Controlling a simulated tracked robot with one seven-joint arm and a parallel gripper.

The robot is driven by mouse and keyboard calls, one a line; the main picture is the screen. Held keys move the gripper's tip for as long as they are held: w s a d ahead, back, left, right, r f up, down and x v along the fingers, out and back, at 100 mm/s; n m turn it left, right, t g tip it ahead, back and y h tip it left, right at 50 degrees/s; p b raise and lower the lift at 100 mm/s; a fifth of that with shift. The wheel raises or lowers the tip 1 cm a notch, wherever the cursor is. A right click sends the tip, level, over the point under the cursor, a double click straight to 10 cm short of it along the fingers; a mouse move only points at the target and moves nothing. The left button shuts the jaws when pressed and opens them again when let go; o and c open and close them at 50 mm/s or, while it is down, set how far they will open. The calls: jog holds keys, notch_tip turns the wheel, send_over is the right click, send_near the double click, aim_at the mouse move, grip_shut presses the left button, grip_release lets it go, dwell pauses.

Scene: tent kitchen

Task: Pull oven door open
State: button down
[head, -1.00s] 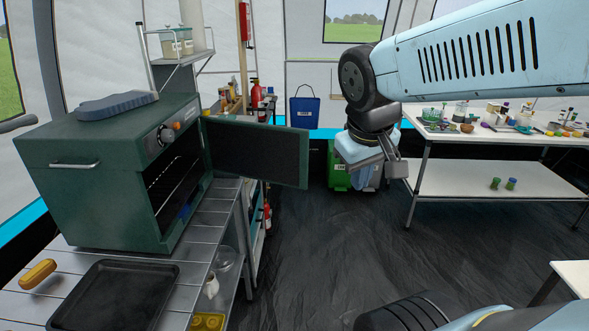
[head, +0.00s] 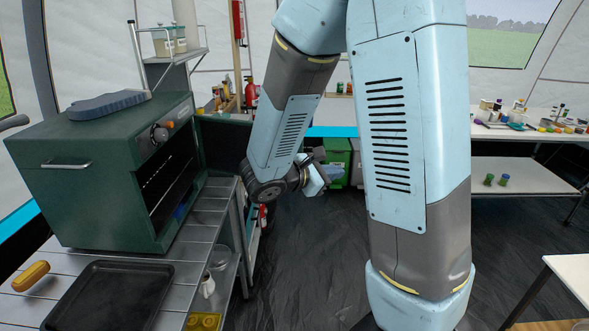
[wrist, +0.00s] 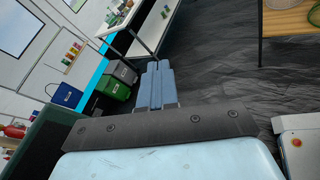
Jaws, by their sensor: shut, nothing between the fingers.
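The dark green oven (head: 85,175) stands on the slatted metal counter at the left. Its front shows a dark open cavity (head: 170,185) with racks. The oven door (head: 224,142) stands swung open at the far side of the front. My arm hides its outer part. My gripper (head: 333,172) is right of the door, past the bend of my arm, clear of the oven. In the wrist view the blue fingers (wrist: 156,85) are together with nothing between them. A dark green panel, likely the door (wrist: 40,140), is at the lower left there.
A black baking tray (head: 108,297) and a yellow-handled thing (head: 31,276) lie on the counter. A grey-blue mitt-like thing (head: 109,105) lies on the oven. Green and grey bins (wrist: 117,82) stand behind. The dark floor right of the counter is clear.

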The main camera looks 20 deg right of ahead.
jog(key=w+a+f+n+t+y, duration=0.4)
jog(key=w+a+f+n+t, duration=0.55)
jog(key=a+n, duration=0.25)
jog(key=x, duration=1.3)
jog(key=shift+r, duration=0.6)
jog(key=shift+t, duration=0.25)
